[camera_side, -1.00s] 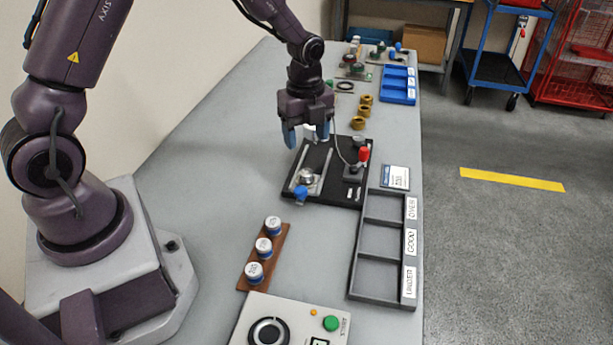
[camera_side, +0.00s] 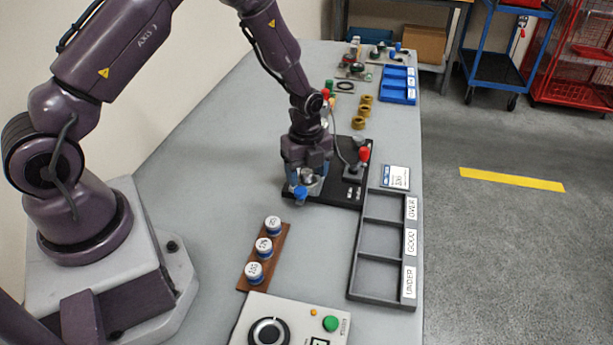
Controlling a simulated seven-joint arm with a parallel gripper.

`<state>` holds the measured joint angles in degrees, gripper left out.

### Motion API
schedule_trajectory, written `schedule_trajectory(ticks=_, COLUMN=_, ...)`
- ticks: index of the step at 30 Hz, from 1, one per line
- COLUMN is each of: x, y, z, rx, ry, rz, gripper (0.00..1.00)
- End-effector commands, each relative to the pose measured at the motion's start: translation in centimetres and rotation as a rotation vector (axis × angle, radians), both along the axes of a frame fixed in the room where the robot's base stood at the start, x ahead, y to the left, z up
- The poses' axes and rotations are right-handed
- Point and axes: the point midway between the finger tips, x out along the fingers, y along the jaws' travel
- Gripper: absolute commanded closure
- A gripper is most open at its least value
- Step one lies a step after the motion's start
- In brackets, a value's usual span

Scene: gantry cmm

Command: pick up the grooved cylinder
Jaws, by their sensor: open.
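A small silvery round part (camera_side: 308,179), which looks like the grooved cylinder, sits at the left end of a black fixture plate (camera_side: 333,198). Its grooves are too small to make out. My gripper (camera_side: 305,184) is lowered over this part, with its blue-tipped fingers open around or just beside it. The gripper body hides much of the part, and I cannot tell whether the fingers touch it. A blue knob (camera_side: 300,194) stands just in front of the part.
A red-topped post (camera_side: 364,154) with a cable stands right of my gripper. A grey three-compartment tray (camera_side: 353,266) is at front right. A wooden rack (camera_side: 281,248) holds three white-topped cylinders. Brass rings (camera_side: 359,123) and a blue tray (camera_side: 398,97) lie farther back. The left table is clear.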

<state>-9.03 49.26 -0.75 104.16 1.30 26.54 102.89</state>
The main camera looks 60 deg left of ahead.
Motion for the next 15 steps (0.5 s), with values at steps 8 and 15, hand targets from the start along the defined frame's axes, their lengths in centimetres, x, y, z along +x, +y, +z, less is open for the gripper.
schedule_trajectory(ticks=8, x=-0.01, y=0.00, z=0.04, rx=0.000, ry=0.000, rz=0.001, gripper=0.92)
schedule_trajectory(ticks=15, x=0.00, y=0.00, z=0.08, rx=0.000, ry=0.000, rz=0.001, gripper=0.96)
